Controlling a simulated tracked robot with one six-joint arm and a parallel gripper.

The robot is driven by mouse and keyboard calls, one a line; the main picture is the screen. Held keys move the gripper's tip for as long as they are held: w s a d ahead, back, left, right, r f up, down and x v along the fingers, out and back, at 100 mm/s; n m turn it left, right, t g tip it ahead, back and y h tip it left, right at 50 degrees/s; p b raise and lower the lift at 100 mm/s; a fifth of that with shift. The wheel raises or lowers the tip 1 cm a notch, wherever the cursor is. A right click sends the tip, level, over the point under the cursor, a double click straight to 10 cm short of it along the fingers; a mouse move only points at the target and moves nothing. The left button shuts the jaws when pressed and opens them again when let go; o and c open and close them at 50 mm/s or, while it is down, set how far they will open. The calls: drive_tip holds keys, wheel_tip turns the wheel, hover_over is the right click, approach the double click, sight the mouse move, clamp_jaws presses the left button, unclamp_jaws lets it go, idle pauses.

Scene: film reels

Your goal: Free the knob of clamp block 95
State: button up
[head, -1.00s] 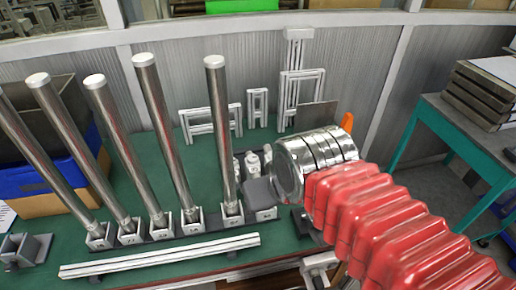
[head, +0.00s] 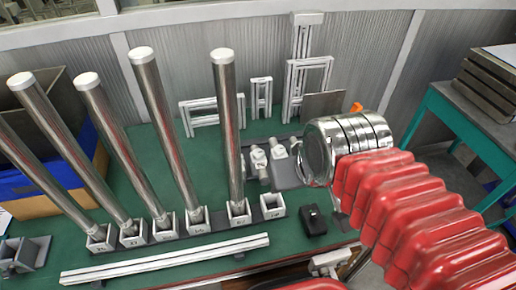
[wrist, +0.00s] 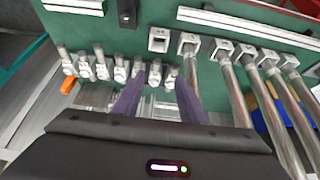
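Small pale clamp-like pieces with knobs (wrist: 102,66) stand in a row in the wrist view; a few (head: 258,160) show in the head view. Square blocks with dark number marks hold tall steel rods (head: 160,125); one block (head: 272,206) at the row's right end is empty and also shows in the wrist view (wrist: 158,38). I cannot read 95 on any block. My gripper (wrist: 160,78) is open, its two dark purple fingers apart over the right end of the knob row. In the head view my silver wrist hides much of that area. Contact cannot be told.
A black box (head: 314,220) sits right of the empty block. A long white rail (head: 165,259) lies along the front. White frames (head: 307,75) stand at the back wall. A blue bin (head: 45,165) is at left, a teal table (head: 470,120) at right. An orange piece (wrist: 67,86) lies left.

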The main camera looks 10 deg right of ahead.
drive_tip(key=shift+o, duration=1.4)
drive_tip(key=shift+w+f, duration=0.2)
drive_tip(key=shift+w, duration=0.05)
drive_tip(key=m+g, duration=0.6)
drive_tip(key=m, duration=1.9)
hover_over(258, 152)
wheel_tip(258, 152, down, 7)
drive_tip(key=shift+f, duration=0.15)
drive_tip(key=shift+s+f, duration=0.1)
drive_tip(key=shift+f, duration=0.05)
wheel_tip(258, 152, down, 14)
drive_tip(key=shift+r, duration=0.2)
